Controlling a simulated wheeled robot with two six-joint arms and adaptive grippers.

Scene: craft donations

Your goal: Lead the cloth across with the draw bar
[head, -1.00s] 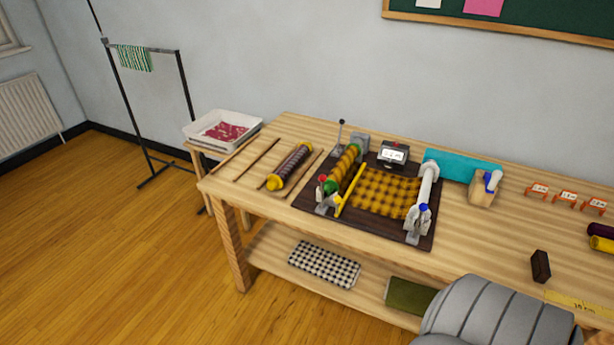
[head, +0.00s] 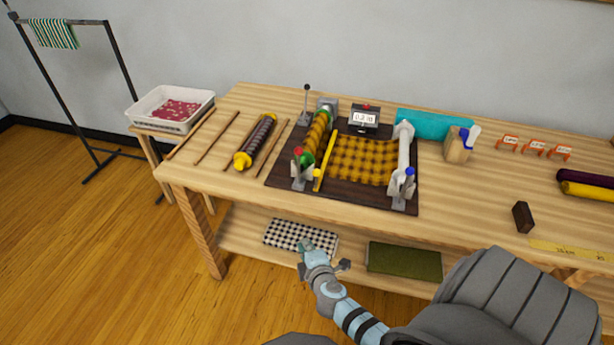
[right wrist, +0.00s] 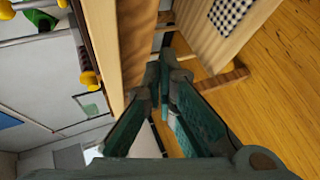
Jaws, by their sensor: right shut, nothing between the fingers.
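The yellow-and-brown checked cloth (head: 365,162) lies flat on the dark winding stand, between a roll of like cloth (head: 315,134) at its left and a white roller (head: 404,150) at its right. A thin yellow bar (head: 320,171), seemingly the draw bar, lies along the cloth's left edge, beside the roll. My right gripper (head: 306,250) is shut and empty, in front of the table and below its top, apart from bar and cloth. In the right wrist view its fingers (right wrist: 164,72) are together beside the table edge. My left gripper is not in view.
The wooden table (head: 465,207) has a lower shelf with checked cloth (head: 290,234) and green cloth (head: 403,260). A dark roll with yellow ends (head: 255,143) and thin sticks lie left of the stand. A counter (head: 365,117) stands behind it.

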